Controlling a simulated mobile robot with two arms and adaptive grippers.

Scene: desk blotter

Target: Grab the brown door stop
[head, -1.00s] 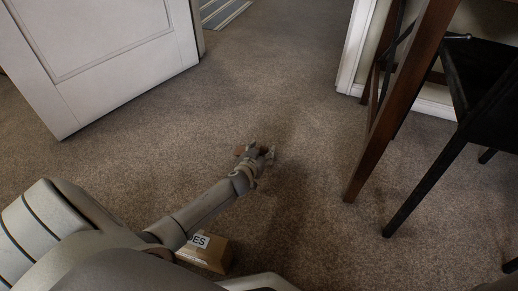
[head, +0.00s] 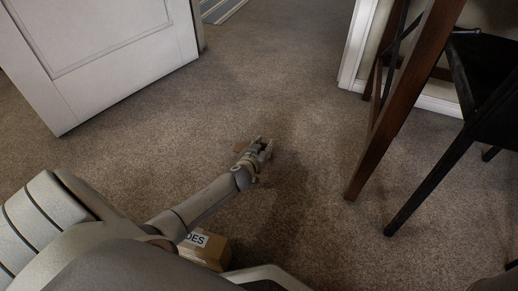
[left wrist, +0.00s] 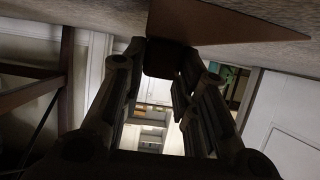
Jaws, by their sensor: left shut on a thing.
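The brown door stop (head: 239,147) shows as a small brown patch at my left gripper (head: 263,147), low over the carpet in the head view. The gripper hides most of it there. In the left wrist view, the door stop (left wrist: 225,22) is a flat brown wedge at the top, with its dark end between the fingertips of my left gripper (left wrist: 168,62). The fingers are shut on that end. I cannot tell whether the door stop touches the carpet. My right gripper is not in view.
A cardboard box (head: 206,249) with lettering stands beside my left arm. A white door (head: 110,50) stands open at upper left. A brown wooden table leg (head: 385,125) and a black chair (head: 470,95) stand at right. The carpet (head: 270,75) ahead is clear.

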